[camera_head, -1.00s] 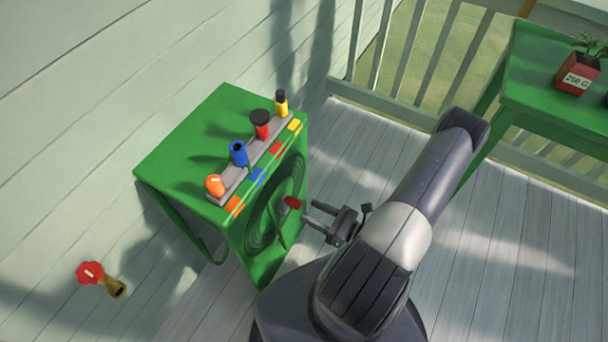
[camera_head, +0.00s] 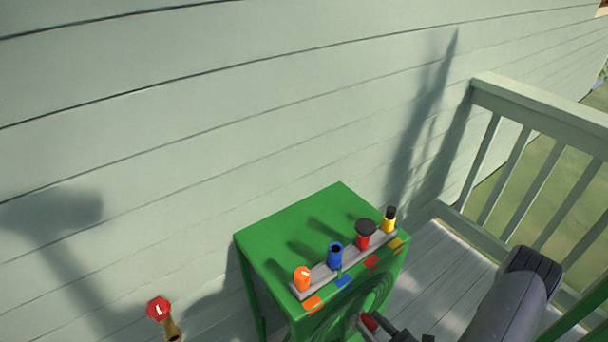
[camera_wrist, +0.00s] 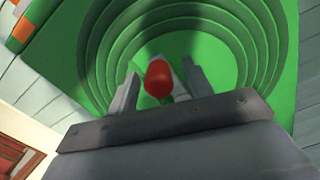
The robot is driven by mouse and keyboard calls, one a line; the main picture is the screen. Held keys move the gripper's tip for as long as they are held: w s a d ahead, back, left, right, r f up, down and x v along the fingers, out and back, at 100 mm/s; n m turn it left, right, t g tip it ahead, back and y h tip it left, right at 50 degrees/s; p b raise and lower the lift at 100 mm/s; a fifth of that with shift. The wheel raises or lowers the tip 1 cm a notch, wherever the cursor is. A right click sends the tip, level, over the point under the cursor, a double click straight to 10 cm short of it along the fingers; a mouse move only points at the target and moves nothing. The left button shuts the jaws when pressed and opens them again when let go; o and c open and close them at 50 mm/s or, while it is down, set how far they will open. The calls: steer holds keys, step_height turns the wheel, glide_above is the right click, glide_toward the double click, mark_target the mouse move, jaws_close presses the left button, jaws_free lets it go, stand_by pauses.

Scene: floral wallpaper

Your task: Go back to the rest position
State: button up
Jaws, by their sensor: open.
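My gripper (camera_wrist: 162,72) is open in the wrist view, with one finger on each side of a red tip (camera_wrist: 158,80). I cannot tell whether the fingers touch it. The red tip sits in front of the green ringed face (camera_wrist: 220,45) of a green stand. In the head view the red tip (camera_head: 369,321) is at the bottom edge, and my gripper is mostly cut off there. My dark arm reaches in from the lower right.
A red valve wheel (camera_head: 158,308) is on the pale wall at the left. A railing (camera_head: 535,105) stands at the right.

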steer(key=shift+x, duration=0.95)
steer(key=shift+s+d, duration=0.1)
